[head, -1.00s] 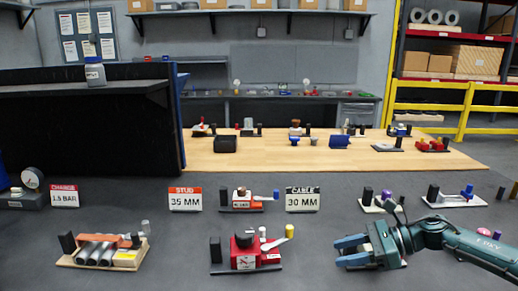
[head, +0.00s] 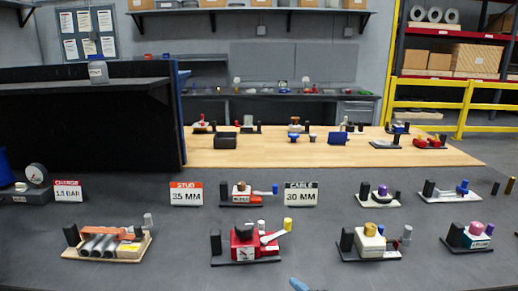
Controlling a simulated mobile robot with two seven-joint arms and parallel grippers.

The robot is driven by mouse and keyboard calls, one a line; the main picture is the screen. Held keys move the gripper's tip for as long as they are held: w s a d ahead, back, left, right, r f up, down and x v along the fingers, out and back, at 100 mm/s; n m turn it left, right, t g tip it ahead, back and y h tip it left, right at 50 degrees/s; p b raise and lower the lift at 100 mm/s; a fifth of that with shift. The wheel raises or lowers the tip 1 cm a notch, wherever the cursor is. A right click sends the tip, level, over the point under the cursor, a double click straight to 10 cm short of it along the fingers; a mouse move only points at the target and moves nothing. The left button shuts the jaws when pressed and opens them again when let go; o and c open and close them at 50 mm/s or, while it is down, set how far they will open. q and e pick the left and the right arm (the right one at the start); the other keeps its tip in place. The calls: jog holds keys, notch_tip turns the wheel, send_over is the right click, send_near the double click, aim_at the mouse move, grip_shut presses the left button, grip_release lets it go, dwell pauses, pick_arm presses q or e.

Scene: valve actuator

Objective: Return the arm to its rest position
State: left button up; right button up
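Of my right arm, only a blue fingertip of the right gripper (head: 298,284) shows, at the bottom edge of the head view, right of centre. The rest of that gripper and its arm are out of the frame, so I cannot tell how far it is open. Nothing held is visible. My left gripper is not in view. A red valve actuator (head: 243,247) with a pale lever and yellow knob stands just above the fingertip in the picture, apart from it. A cream actuator (head: 369,242) on a black base stands to the right.
A bench block with grey cylinders (head: 104,244) stands at the left. Signs (head: 186,193) and smaller units form a row behind. The dark table's front middle (head: 180,270) is clear.

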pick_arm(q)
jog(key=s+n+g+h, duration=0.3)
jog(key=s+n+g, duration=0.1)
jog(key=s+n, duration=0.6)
pick_arm(e)
jog(key=s+d+f+m+g+h, duration=0.25)
jog(key=s+d+m, duration=0.25)
jog(key=s, duration=0.3)
jog(key=s+d+f+m+g+h, duration=0.1)
jog(key=s+d+f+m+g, duration=0.3)
jog(key=s+m, duration=0.3)
jog(key=s+d+f+m+g+h, duration=0.25)
jog(key=s+d+m+g, duration=0.2)
jog(key=s, duration=0.55)
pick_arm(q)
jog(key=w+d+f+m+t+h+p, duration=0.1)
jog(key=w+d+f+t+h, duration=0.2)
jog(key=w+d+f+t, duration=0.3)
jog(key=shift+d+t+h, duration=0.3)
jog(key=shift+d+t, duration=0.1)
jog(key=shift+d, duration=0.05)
pick_arm(e)
jog(key=w+a+f+n+t+y, duration=0.1)
jog(key=w+a+f+t+y, duration=0.2)
jog(key=w+a+f+t, duration=0.2)
jog(key=w+a+t, duration=0.1)
jog(key=t, duration=0.2)
jog(key=shift+w+a+f+y, duration=0.25)
jog(key=shift+w+a+y, duration=0.05)
jog(key=shift+w+a, duration=0.1)
